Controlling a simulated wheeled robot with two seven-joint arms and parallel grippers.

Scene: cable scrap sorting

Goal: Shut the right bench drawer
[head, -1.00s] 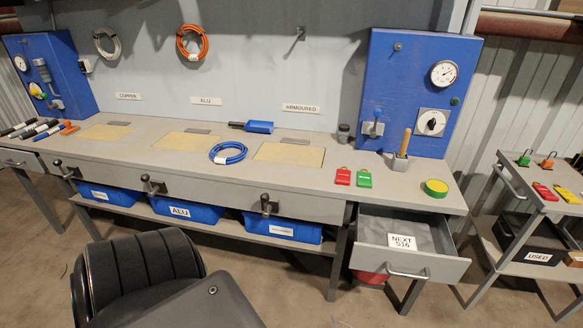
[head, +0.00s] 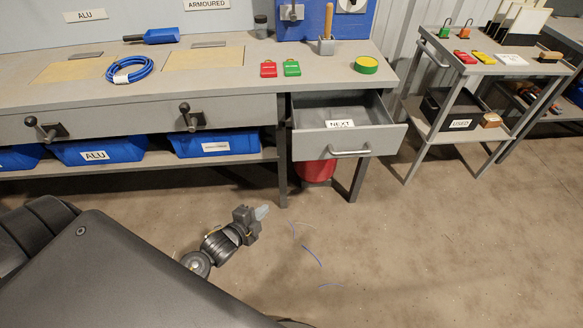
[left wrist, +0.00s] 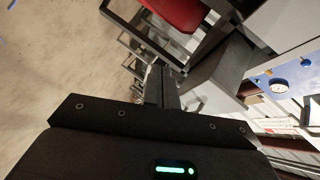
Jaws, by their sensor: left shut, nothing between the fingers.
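The right bench drawer (head: 382,140) is pulled out from under the right end of the bench. In the left wrist view, the shut fingers (left wrist: 161,88) point toward the bench's underside, shown tilted. My right gripper is not in view.
A red bucket (head: 316,170) stands under the drawer beside a bench leg. A trolley (head: 455,135) stands to the right. Blue bins (head: 215,143) sit on the shelf to the left. Blue cable scraps (head: 312,256) lie on the floor.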

